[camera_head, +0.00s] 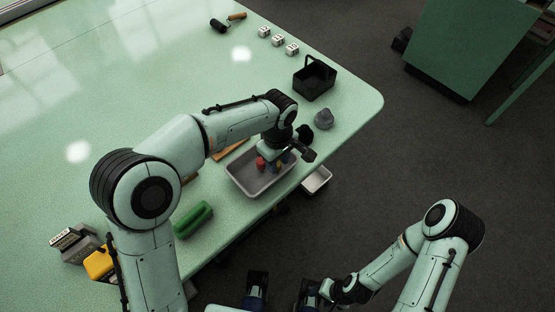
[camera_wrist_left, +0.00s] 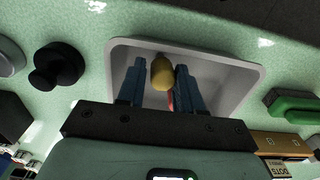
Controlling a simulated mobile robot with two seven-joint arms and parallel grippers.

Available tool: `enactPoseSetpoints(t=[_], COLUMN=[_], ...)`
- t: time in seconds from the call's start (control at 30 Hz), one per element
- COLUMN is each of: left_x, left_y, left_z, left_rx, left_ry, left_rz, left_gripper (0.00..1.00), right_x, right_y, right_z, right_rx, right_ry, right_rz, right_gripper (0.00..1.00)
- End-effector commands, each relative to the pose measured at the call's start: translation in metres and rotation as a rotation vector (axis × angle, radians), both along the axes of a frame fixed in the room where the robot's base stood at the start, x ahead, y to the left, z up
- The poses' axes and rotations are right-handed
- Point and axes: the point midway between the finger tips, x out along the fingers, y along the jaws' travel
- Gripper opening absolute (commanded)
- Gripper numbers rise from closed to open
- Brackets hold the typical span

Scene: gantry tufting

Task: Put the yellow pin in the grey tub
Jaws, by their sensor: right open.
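The grey tub (camera_head: 240,182) stands on the green table near its front edge, and it fills the middle of the left wrist view (camera_wrist_left: 248,75). My left gripper (camera_head: 277,163) is over the tub, pointing down into it. A red thing (camera_head: 260,162) shows at the gripper, partly hidden by the fingers. My right gripper (camera_head: 308,290) is open and away from the table, low in the head view.
A green block (camera_head: 194,220) lies left of the tub. A grey cone-shaped thing (camera_head: 324,118), a black knob (camera_head: 304,133) and a black basket (camera_head: 314,78) stand beyond it. The table's far left is clear.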

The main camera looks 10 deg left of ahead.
Motion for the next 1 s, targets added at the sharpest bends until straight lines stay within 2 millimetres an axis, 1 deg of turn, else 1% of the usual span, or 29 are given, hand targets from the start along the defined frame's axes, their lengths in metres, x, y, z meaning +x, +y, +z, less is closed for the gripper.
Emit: enactPoseSetpoints(t=[0.03,0.3,0.43,0.57,0.8,0.9,1.0], left_x=[-0.001,-0.001,0.000,0.000,0.000,0.000,0.000], left_y=[0.001,0.000,0.000,0.000,0.000,0.000,0.000], left_z=[-0.003,-0.001,0.007,0.029,0.082,0.099,0.111], left_rx=[0.003,0.002,0.001,0.000,0.000,0.000,0.001], left_ry=[0.008,0.005,0.001,0.000,-0.001,0.000,0.001], left_rz=[0.000,0.000,0.001,0.000,0.000,0.001,0.001], left_gripper=[0.53,0.53,0.53,0.53,0.53,0.53,0.53], right_x=[0.000,0.000,0.000,0.000,0.002,0.003,0.004], right_y=[0.000,0.000,0.000,0.000,0.000,0.000,0.000], right_z=[0.000,0.000,0.001,0.004,0.013,0.016,0.018], right_rx=[0.000,0.000,0.000,0.001,0.000,0.001,0.000], right_ry=[0.000,0.000,0.001,0.002,0.000,-0.002,-0.003], right_rz=[0.000,0.000,0.000,0.001,0.001,0.000,0.001], right_gripper=[0.53,0.53,0.53,0.53,0.53,0.53,0.53])
